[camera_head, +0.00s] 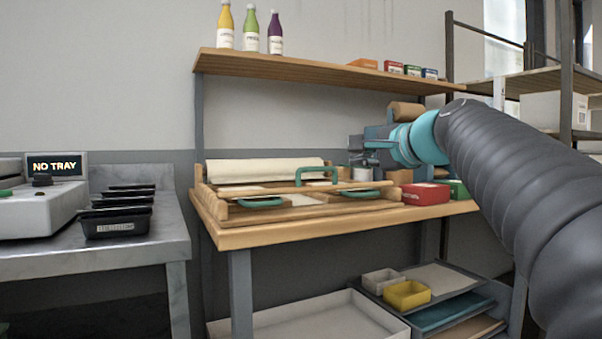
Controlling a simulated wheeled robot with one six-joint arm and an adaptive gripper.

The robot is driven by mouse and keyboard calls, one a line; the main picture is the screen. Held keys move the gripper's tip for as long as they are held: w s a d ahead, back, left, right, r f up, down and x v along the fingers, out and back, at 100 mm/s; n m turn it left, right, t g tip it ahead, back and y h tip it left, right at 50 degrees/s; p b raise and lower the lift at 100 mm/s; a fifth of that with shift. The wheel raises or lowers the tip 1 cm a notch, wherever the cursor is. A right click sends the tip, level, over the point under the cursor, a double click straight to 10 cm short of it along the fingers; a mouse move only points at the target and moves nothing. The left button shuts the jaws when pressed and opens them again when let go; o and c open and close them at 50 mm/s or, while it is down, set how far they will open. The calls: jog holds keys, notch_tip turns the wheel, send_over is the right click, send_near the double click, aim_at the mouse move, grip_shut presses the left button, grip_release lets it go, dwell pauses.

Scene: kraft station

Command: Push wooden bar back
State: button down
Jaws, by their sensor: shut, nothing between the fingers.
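The wooden bar (278,188) is a long thin strip lying across the wooden frame on the bench, in front of the white paper roll (262,170). A green arched handle (316,170) rises near its right part. My gripper (356,160) is at the right of the handle, above the bench and pointing left. Its fingers look shut and empty. It appears apart from the bar and the handle, though the depth is hard to judge. My arm comes in from the right and hides part of the bench's back right.
Two lower green handles (260,202) (361,194) sit at the frame's front. A red box (426,193) stands to the right. A shelf (310,68) with bottles hangs above. Black trays (117,220) are on the left metal table. Air left of the handle is free.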

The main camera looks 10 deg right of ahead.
aim_at(320, 168)
jog(key=x, duration=1.3)
jog(key=shift+w+a+p, duration=0.15)
jog(key=shift+w+p, duration=0.15)
jog(key=shift+p, duration=0.1)
jog(key=shift+w, duration=0.1)
